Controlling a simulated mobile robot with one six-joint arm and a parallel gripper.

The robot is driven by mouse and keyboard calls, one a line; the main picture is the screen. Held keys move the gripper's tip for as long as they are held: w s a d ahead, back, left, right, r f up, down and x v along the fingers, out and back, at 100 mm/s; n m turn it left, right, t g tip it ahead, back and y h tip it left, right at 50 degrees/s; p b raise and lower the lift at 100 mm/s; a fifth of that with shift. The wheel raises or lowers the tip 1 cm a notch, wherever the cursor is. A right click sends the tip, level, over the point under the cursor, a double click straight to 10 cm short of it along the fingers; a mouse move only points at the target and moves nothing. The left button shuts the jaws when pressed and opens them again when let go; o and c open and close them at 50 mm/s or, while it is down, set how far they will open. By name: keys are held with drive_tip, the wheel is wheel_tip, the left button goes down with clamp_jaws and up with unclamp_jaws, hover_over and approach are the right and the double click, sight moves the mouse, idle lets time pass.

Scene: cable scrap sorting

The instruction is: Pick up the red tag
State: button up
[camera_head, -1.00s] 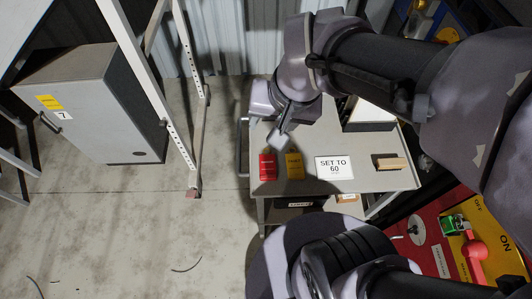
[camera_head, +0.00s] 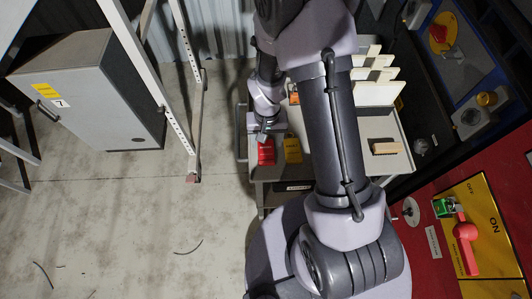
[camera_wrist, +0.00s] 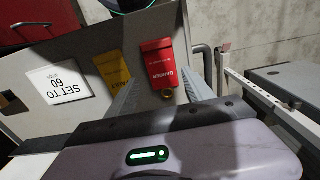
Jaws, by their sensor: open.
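The red tag (camera_head: 266,152) lies on the left part of the grey cart top, beside a yellow tag (camera_head: 292,150). In the wrist view the red tag (camera_wrist: 161,62) carries dark print reading DANGER, with a brass-coloured ring or eyelet at its lower end. My gripper (camera_head: 264,136) is just above the far end of the red tag. In the wrist view its two fingers (camera_wrist: 165,84) are spread apart with nothing between them, and the red tag shows beyond them. I cannot tell the exact height gap.
The yellow tag (camera_wrist: 112,69) lies close beside the red one. A white SET TO 60 card (camera_wrist: 58,84) and a wooden block (camera_head: 385,148) are also on the cart (camera_head: 400,165). A red panel with a switch (camera_head: 466,234) stands right. A grey cabinet (camera_head: 90,95) stands left.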

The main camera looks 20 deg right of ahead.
sight(266, 151)
wheel_tip(266, 151, down, 5)
drive_tip(key=shift+a+f+b, duration=0.15)
drive_tip(key=shift+b, duration=0.85)
drive_tip(key=shift+c, duration=0.4)
drive_tip(key=c, duration=1)
drive_tip(key=shift+r, duration=0.25)
